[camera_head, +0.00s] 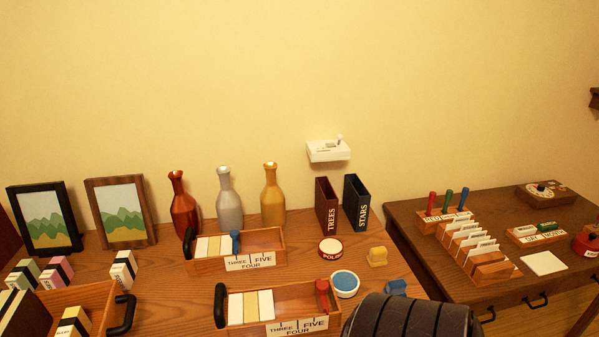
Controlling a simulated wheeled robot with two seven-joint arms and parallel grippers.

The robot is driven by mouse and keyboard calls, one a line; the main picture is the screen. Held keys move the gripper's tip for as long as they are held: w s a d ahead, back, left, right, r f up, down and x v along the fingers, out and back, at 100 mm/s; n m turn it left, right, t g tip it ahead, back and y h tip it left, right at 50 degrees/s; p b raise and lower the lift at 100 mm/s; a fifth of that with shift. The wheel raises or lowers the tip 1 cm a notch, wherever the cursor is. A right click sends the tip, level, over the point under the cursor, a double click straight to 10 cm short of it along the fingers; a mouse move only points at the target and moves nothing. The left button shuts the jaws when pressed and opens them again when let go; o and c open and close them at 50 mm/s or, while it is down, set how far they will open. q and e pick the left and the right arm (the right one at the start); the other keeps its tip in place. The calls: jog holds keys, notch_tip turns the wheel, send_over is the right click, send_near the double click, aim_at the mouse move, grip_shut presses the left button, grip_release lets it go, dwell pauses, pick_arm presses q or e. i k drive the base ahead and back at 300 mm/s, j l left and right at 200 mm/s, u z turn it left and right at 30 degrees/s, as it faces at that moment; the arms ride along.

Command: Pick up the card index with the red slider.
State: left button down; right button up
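The card index with the red slider (250,329) is a wooden box at the front middle of the desk. It holds cream, white and yellow cards, and its red slider (322,291) is at the right end. A black handle (220,310) is on its left end, and a label reading THREE, FOUR, FIVE is on its front. A similar card index with a blue slider (205,266) stands behind it, with the blue slider (235,241) near the middle. Neither of my grippers shows in the head view.
Red, silver and gold vases (229,203) and two picture frames (121,212) stand behind. A blue-topped round tin (345,284) is right of the red-slider index. A wooden box with a black handle (122,314) is left. A dark ribbed shape covers the bottom edge, right of the index.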

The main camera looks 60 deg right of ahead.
aim_at(290, 309)
jog(key=z, duration=1.7)
